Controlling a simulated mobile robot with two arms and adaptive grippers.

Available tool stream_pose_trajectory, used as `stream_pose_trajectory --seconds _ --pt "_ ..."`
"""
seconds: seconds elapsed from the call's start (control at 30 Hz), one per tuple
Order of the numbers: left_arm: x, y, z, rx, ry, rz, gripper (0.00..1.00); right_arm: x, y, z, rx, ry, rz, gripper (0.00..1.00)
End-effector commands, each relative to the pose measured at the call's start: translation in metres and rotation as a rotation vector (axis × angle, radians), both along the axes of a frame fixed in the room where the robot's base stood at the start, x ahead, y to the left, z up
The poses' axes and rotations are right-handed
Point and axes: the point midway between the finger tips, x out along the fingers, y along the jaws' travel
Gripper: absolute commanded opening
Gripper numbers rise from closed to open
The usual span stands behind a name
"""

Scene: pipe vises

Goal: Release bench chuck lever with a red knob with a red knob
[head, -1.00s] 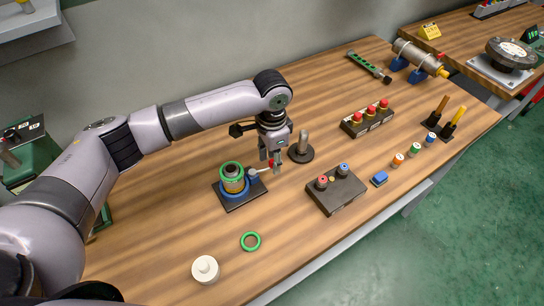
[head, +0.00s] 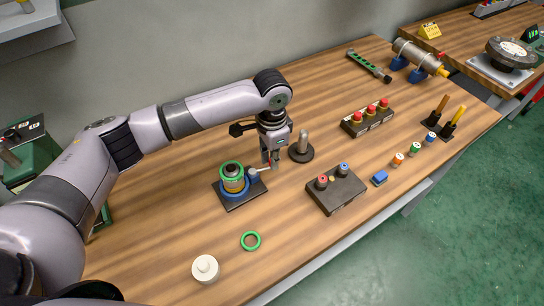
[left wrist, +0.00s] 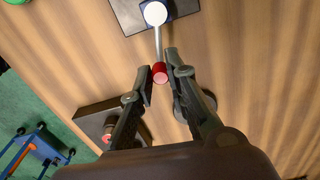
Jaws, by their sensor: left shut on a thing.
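The bench chuck (head: 233,186) stands on a dark square plate, with a blue collar and a green ring around an upright piece. A thin lever runs from the chuck's blue block to the right; its pale arm (left wrist: 158,42) shows in the left wrist view. The red knob (left wrist: 159,73) is at the lever's end, between the fingertips. My left gripper (head: 271,162) points down just right of the chuck and is shut on the red knob. It also shows in the left wrist view (left wrist: 158,76). The knob is mostly hidden in the head view. My right gripper is not in view.
A round-based grey post (head: 302,148) stands close right of my left gripper. A dark button box (head: 336,192) is at the front right. A loose green ring (head: 250,241) and a white round piece (head: 205,268) lie in front. Bare table lies between them.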

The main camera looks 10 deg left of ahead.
Motion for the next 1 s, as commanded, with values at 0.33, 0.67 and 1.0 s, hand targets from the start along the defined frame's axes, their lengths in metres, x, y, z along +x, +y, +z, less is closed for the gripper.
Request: stream_pose_trajectory --seconds 0.33,0.67,1.0 --pt "0.009 0.007 0.005 0.000 0.004 0.214 0.00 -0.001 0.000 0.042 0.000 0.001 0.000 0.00" --pt "0.013 0.010 0.001 0.000 -0.002 0.278 0.00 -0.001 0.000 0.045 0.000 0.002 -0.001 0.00" --pt "0.013 0.010 0.001 0.000 -0.001 0.276 0.29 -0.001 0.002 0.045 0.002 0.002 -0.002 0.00"
